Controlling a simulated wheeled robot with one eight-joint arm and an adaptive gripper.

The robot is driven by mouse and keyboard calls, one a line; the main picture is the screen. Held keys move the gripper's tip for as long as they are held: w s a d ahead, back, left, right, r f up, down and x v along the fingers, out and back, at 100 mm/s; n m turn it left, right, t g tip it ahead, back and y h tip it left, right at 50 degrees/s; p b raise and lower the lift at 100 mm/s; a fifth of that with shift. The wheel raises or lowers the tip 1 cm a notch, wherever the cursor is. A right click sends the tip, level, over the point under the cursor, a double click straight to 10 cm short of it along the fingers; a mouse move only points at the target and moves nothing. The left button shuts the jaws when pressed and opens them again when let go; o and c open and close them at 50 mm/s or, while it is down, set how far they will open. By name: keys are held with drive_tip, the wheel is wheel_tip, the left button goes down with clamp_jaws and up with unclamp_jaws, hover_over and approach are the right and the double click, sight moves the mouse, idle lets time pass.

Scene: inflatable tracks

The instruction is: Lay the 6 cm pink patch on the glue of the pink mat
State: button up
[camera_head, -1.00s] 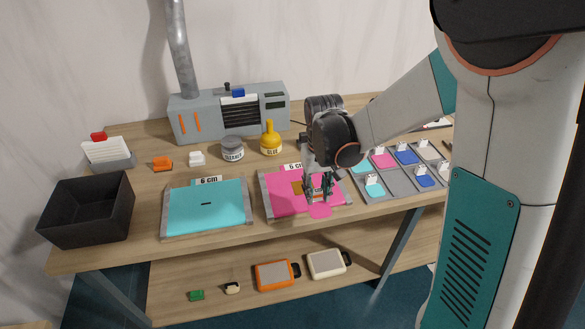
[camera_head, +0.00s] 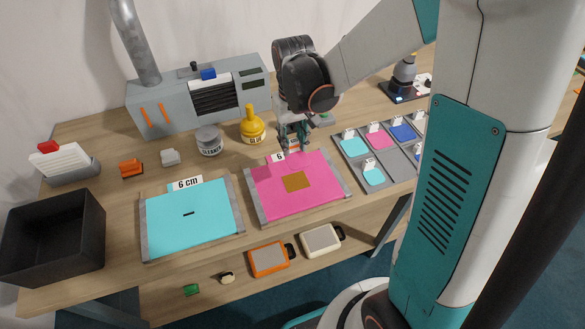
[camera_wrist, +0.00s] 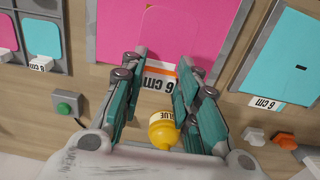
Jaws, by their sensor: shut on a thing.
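The pink mat (camera_head: 330,178) lies on the bench with a brown glue square (camera_head: 297,181) bare near its middle. My gripper (camera_head: 293,146) is over the mat's back edge, near its white size label (camera_head: 279,156). In the wrist view my gripper (camera_wrist: 160,75) is shut on the pink patch (camera_wrist: 168,35), a rounded piece that sticks out past the fingertips in front of the pink mat (camera_wrist: 118,25). The patch hides the glue there. In the head view the patch blends with the mat and I cannot make out its outline or its height.
A cyan mat (camera_head: 190,220) lies to the left, and a divided patch tray (camera_head: 382,160) to the right. The yellow glue bottle (camera_head: 252,126) and grey jar (camera_head: 209,141) stand behind the mats. A black bin (camera_head: 52,236) is at far left.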

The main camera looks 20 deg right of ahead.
wheel_tip(320, 180, down, 11)
drive_tip(key=b, duration=0.2)
drive_tip(key=shift+b, duration=0.35)
drive_tip(key=shift+f, duration=0.15)
drive_tip(key=o, duration=0.9)
drive_tip(key=shift+c, duration=0.2)
